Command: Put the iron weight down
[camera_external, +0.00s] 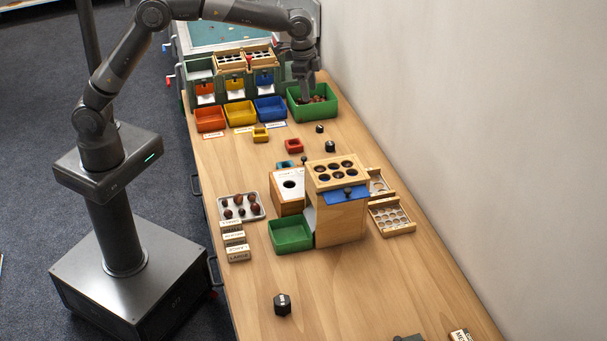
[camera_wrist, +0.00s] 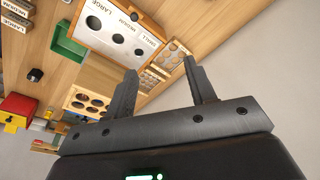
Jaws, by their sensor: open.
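My gripper (camera_external: 305,92) is at the far end of the table, low over a green bin (camera_external: 331,112) that holds dark brown chestnuts. In the wrist view my gripper (camera_wrist: 161,72) has its two fingers spread with nothing between them. A black hexagonal iron weight (camera_external: 282,304) stands on bare table at the near end, far from my gripper. Two smaller black weights (camera_external: 330,146) (camera_external: 319,128) stand on the table just in front of the green bin. A dark weight (camera_wrist: 35,75) also shows in the wrist view; I cannot tell which one it is.
Red (camera_external: 210,124), yellow (camera_external: 240,119) and blue bins (camera_external: 271,114) stand left of the green bin. A wooden box with holes (camera_external: 341,222), a grey chestnut tray (camera_external: 225,217) and a second green bin (camera_external: 290,245) fill mid-table. The wall bounds the right side.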

